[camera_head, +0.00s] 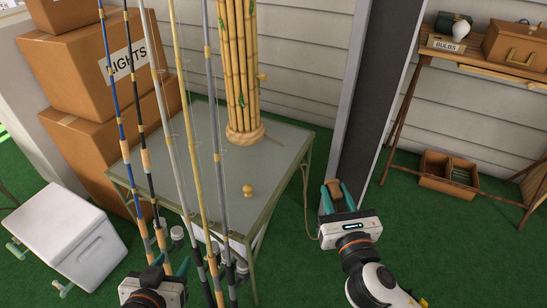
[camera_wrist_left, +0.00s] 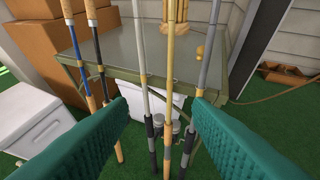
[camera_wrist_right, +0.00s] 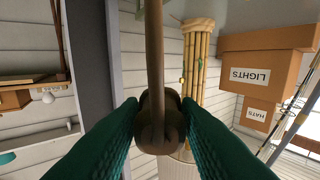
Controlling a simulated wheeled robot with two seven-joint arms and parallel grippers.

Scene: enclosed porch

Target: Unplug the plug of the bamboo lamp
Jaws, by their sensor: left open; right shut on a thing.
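The bamboo lamp (camera_head: 238,75) stands upright on the grey table (camera_head: 190,130); it also shows in the right wrist view (camera_wrist_right: 195,75), upside down. My right gripper (camera_head: 337,193) is right of the table, before the dark post. It is shut on a brown plug (camera_wrist_right: 148,137), and a brown cord (camera_wrist_right: 154,50) runs from it. Part of the cord (camera_head: 305,200) hangs beside the table's right edge. I see no socket touching the plug; its far side is hidden.
Several fishing rods (camera_head: 182,110) stand before the table. A small yellow knob (camera_head: 248,190) sits on the tabletop. A white cooler (camera_head: 65,235) and cardboard boxes (camera_head: 85,60) are at left. A wooden shelf (camera_head: 480,62) and crate (camera_head: 445,180) are at right.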

